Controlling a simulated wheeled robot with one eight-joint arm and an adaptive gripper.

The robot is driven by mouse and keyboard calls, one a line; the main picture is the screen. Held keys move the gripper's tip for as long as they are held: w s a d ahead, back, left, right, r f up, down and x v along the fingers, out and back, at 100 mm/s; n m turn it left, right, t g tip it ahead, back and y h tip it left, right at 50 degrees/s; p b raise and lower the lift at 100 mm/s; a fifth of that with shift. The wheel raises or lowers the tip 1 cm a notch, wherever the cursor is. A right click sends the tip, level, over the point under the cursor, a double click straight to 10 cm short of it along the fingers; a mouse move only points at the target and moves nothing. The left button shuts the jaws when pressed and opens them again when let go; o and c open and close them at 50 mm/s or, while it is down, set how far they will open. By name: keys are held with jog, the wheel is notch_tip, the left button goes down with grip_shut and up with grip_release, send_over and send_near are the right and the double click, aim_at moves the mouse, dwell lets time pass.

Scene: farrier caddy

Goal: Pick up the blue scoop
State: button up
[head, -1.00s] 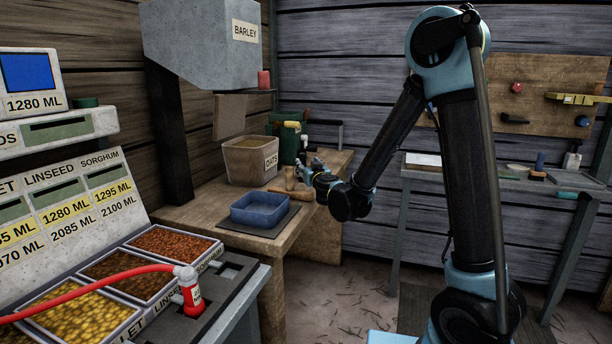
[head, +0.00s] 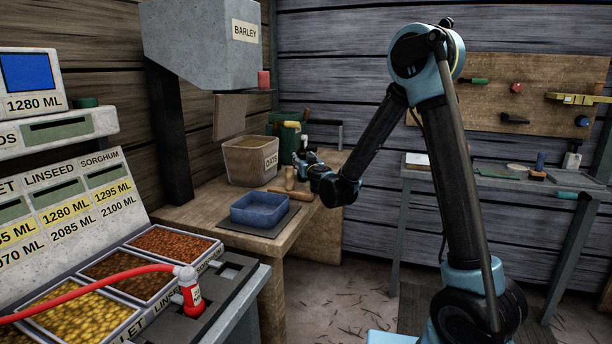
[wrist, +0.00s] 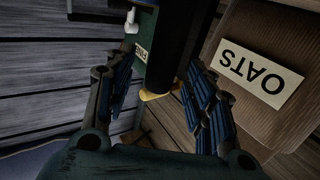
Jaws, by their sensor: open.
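My gripper (head: 299,161) is at the back of the wooden bench, close to the green caddy (head: 290,134). In the wrist view its two ribbed fingers are apart, with my gripper (wrist: 162,68) reaching toward the caddy's labelled green side (wrist: 141,60). A dark upright cylinder (wrist: 176,45) and a yellow piece (wrist: 157,95) show between the fingers. I cannot tell whether they touch the fingers. I cannot pick out the blue scoop for sure; a sliver of blue shows at the top edge of the wrist view.
The oats bin (head: 250,160) stands close beside the gripper and shows its label in the wrist view (wrist: 258,80). A blue tray (head: 259,216) sits on a dark mat in front. A wooden mallet-like tool (head: 290,190) lies nearby. The barley hopper (head: 205,45) hangs above.

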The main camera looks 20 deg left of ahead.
jog(key=shift+c, duration=0.4)
grip_shut()
jog(key=shift+r, duration=0.1)
